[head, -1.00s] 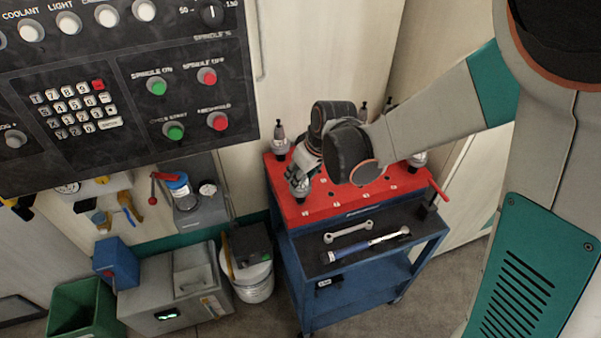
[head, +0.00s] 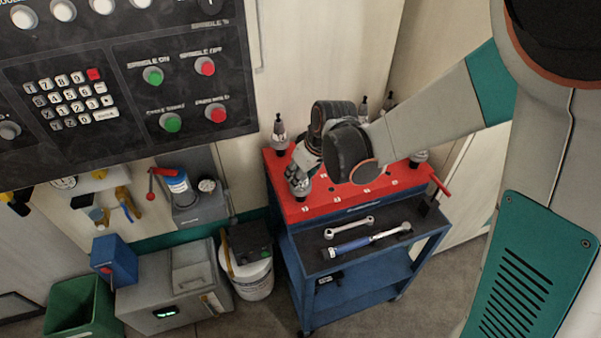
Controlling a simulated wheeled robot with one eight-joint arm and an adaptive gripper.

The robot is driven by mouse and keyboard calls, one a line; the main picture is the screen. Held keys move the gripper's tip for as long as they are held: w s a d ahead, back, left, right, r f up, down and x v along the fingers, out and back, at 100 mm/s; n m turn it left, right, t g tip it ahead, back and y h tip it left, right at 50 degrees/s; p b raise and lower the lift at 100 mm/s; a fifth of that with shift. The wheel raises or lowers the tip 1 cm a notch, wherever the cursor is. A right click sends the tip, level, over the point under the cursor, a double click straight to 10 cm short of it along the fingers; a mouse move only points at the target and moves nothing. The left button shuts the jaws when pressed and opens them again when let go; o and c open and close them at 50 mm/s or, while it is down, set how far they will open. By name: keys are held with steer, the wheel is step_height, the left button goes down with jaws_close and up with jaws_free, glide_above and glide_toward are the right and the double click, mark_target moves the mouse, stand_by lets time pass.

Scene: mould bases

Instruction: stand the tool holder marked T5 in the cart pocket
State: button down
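The cart (head: 350,213) has a red top with dark round pockets, several marked with small white labels. My gripper (head: 299,180) is low over the front left of the red top, with its fingers around a metallic tool holder (head: 300,189). That holder is upright, at or just above the red surface; I cannot tell whether it is seated in a pocket. Its mark is not readable.
A dark shelf below the red top holds a wrench (head: 349,227) and a blue-handled tool (head: 366,241). A red handle (head: 439,186) sticks out at the cart's right. The control panel (head: 120,80) hangs at the upper left. A white bucket (head: 252,276) stands left of the cart.

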steer(key=c, duration=1)
jaws_free()
steer(key=shift+c, duration=0.2)
steer(key=v, duration=1.2)
